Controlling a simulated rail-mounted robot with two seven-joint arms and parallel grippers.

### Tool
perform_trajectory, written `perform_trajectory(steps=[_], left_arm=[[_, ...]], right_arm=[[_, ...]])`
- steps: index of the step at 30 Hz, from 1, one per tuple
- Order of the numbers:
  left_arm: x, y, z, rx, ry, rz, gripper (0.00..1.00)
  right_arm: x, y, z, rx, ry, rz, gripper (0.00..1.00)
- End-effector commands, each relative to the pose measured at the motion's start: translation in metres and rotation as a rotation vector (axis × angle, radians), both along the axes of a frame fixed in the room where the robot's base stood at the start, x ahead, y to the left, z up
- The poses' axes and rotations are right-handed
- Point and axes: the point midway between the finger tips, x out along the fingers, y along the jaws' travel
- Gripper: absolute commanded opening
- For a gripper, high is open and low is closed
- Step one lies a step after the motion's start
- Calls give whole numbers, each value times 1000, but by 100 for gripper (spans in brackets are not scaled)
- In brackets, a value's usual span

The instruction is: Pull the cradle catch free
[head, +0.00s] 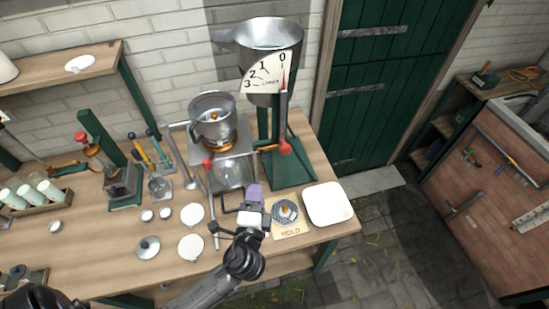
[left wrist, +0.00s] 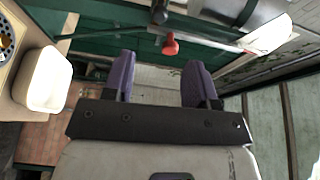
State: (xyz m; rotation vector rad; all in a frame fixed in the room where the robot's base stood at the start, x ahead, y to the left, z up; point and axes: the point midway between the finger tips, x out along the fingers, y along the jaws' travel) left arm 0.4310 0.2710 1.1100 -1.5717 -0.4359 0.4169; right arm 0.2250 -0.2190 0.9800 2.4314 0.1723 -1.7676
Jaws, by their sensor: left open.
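My left gripper (head: 252,193), with purple fingers, is open and empty over the bench, in front of the metal stand (head: 245,143). It also shows in the left wrist view (left wrist: 160,80). A red knob (left wrist: 170,47) on a thin rod appears between and beyond the fingertips there, apart from them. In the head view, a red knob (head: 285,148) hangs below the dial pointer, and another red knob (head: 207,163) is at the stand's left. I cannot tell which part is the cradle catch.
A large metal hopper (head: 268,33) with a white dial (head: 264,74) stands behind. A square plate marked HOLD (head: 290,231) and a white tray (head: 327,204) lie at the bench's right end. White discs (head: 191,246) and small tools lie left of the arm.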

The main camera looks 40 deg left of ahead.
Motion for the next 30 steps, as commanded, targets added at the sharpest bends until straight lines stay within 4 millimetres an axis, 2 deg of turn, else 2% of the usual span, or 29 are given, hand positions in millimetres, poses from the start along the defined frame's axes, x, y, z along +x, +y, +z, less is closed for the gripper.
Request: perform_trajectory(steps=[8, 21, 30], left_arm=[[19, 9, 2, 45, 22, -11, 52], [87, 50, 1, 43, 24, -9, 52], [114, 66, 0, 40, 24, -9, 52]], right_arm=[[1, 0, 4, 0, 0, 0, 50], [1, 2, 12, 7, 0, -6, 50], [1, 3, 15, 9, 0, -7, 50]])
